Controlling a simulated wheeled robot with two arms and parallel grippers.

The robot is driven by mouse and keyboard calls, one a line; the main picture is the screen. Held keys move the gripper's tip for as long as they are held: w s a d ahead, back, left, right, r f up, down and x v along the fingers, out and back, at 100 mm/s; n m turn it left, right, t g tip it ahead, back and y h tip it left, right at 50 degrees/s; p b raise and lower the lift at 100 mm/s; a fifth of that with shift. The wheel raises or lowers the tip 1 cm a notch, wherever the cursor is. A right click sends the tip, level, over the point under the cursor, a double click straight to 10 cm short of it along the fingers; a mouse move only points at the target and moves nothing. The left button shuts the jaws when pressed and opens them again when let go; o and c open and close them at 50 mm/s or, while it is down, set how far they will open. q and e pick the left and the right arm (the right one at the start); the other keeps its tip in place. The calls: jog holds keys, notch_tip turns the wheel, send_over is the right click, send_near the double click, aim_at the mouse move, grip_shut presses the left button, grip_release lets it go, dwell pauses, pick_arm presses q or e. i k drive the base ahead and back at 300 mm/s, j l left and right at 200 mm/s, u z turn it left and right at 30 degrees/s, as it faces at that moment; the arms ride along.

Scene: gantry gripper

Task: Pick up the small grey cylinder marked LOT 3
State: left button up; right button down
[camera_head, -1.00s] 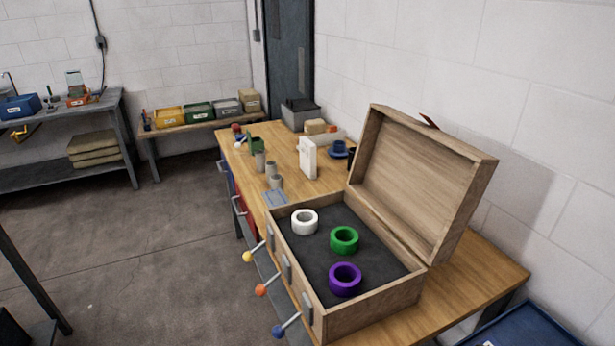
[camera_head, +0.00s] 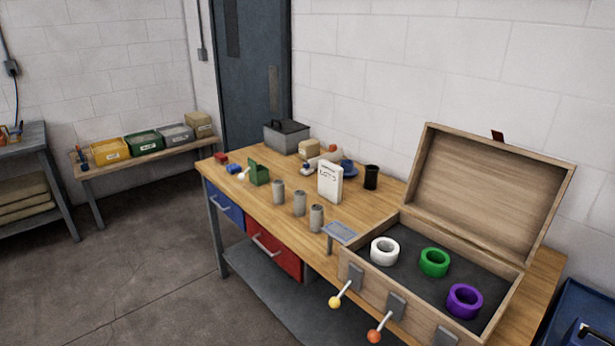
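Several small grey cylinders stand upright in a row on the wooden workbench (camera_head: 240,190). One cylinder (camera_head: 279,192) is at the back left, one (camera_head: 299,203) is in the middle, and one (camera_head: 316,218) is nearest the open box. Their markings are too small to read, so I cannot tell which is LOT 3. A white card or block (camera_head: 330,182) with dark lettering stands upright just behind them; its text is not clear. Neither of my grippers is in view.
An open wooden box (camera_head: 413,306) with white, green and purple rings stands at the right; levers with coloured knobs (camera_head: 335,302) stick out from its front. A small tilted plate (camera_head: 340,232) stands beside it. A black cup (camera_head: 371,177) and a green holder (camera_head: 259,172) are on the bench.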

aim_at(279, 183)
jog(key=i+j+z, duration=0.15)
jog(key=j, duration=0.35)
jog(key=i+j+z, duration=0.1)
jog(key=j, duration=0.4)
jog(key=i+j+z, duration=0.15)
jog(key=j, duration=0.35)
jog(key=i+j+z, duration=0.1)
jog(key=j, duration=0.45)
